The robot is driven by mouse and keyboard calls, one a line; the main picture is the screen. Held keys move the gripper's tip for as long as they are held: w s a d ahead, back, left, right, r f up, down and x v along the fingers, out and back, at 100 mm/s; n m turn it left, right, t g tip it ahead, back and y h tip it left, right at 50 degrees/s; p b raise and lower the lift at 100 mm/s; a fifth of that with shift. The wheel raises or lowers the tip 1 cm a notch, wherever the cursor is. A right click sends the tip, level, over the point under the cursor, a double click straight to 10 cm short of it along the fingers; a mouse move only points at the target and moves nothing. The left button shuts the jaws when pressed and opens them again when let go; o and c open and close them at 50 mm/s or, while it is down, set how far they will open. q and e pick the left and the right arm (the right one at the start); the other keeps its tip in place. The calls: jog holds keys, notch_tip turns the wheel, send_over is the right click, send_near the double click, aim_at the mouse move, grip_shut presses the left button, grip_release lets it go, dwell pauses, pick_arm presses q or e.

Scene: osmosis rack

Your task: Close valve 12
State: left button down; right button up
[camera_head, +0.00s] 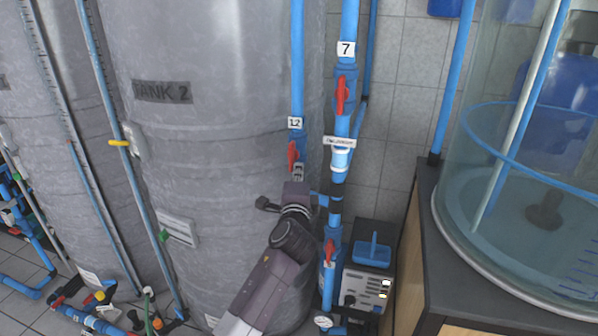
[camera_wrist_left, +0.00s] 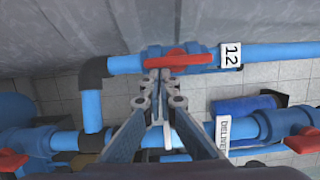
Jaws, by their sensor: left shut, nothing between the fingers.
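Valve 12 is a blue valve on the vertical blue pipe in front of Tank 2, with a red handle (camera_head: 292,156) below a white label reading 12 (camera_head: 295,123). In the left wrist view the red handle (camera_wrist_left: 187,59) lies roughly along the pipe, beside the 12 label (camera_wrist_left: 231,56). My left gripper (camera_head: 298,171) is just below the handle in the head view. In the left wrist view its fingertips (camera_wrist_left: 160,78) are together and empty at the handle's end away from the label. They partly cover that end; I cannot tell whether they touch it. My right gripper is not seen.
A parallel blue pipe with valve 7 (camera_head: 342,92) stands close to the right. Tank 2 (camera_head: 215,150) is directly behind and left. A small pump unit (camera_head: 370,278) sits low, beside a wooden cabinet (camera_head: 500,310) bearing a clear water tank (camera_head: 520,235).

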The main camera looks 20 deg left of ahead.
pick_arm(q)
jog(key=shift+a+f+m+b, duration=0.2)
jog(key=shift+m+b, duration=0.1)
jog(key=shift+m, duration=0.7)
jog(key=shift+w+a+r+m+t+h+b, duration=0.15)
jog(key=shift+a+m+t+h, duration=0.5)
jog(key=shift+m, duration=2.45)
jog(key=shift+s+a+f+m+t+h+b, duration=0.1)
jog(key=shift+a+m+t+h+b, duration=0.55)
jog(key=shift+m, duration=2.45)
jog(key=shift+w+a+r+m+t+h+p, duration=0.15)
jog(key=shift+a+m+h, duration=0.9)
jog(key=shift+m, duration=2.05)
jog(key=shift+s, duration=0.1)
jog(key=shift+f, duration=0.2)
